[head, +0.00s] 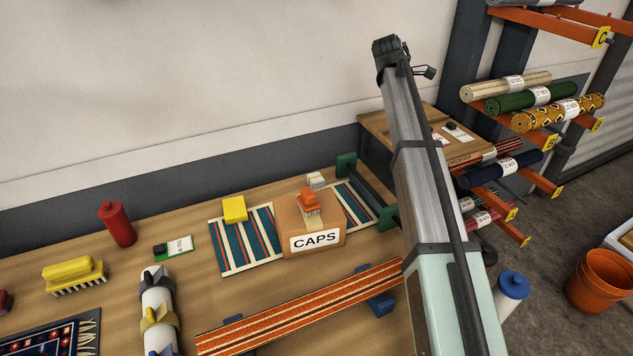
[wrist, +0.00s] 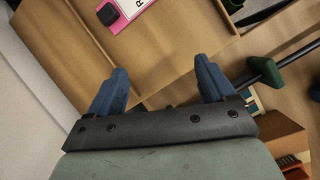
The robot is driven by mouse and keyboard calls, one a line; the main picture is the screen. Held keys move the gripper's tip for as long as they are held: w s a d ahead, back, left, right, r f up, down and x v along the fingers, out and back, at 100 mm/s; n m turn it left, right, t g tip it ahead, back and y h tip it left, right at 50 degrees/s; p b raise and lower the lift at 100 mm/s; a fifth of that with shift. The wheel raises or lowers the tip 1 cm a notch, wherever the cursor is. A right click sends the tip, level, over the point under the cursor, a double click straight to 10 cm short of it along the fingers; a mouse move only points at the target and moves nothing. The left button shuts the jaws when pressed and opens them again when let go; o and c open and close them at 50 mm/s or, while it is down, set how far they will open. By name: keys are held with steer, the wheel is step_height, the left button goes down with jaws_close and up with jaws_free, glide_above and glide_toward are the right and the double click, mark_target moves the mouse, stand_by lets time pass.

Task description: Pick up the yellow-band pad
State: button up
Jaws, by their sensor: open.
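My gripper (wrist: 162,72) is open and empty; its two blue fingers are spread over a tan wooden surface in the wrist view. Ahead of them, at the top edge, lies a pink-edged white pad (wrist: 124,12) with a black block at its end, partly cut off. In the head view a white pad with a black block (head: 459,132) lies on the wooden side stand (head: 385,126), beside my arm. A green-edged pad (head: 177,247) lies on the bench. I cannot make out a yellow band on any pad.
The bench holds a CAPS box (head: 298,240), a yellow block (head: 234,209), a red bottle (head: 117,223), a yellow brush (head: 75,274) and an orange striped strip (head: 300,305). A rack of rolled rugs (head: 530,97) stands right of my arm. Dark bars with green ends (wrist: 267,73) show in the wrist view.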

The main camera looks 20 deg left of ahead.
steer(key=s+a+f+n, duration=0.1)
steer(key=s+a+f, duration=0.15)
steer(key=a, duration=0.45)
steer(key=s+a+f+n, duration=0.1)
steer(key=s+a, duration=0.3)
steer(key=a, duration=0.2)
steer(key=n+y, duration=0.2)
steer(key=n, duration=0.1)
glide_toward(314, 177)
steer(key=x, duration=1)
steer(key=shift+r, duration=0.1)
steer(key=c, duration=1)
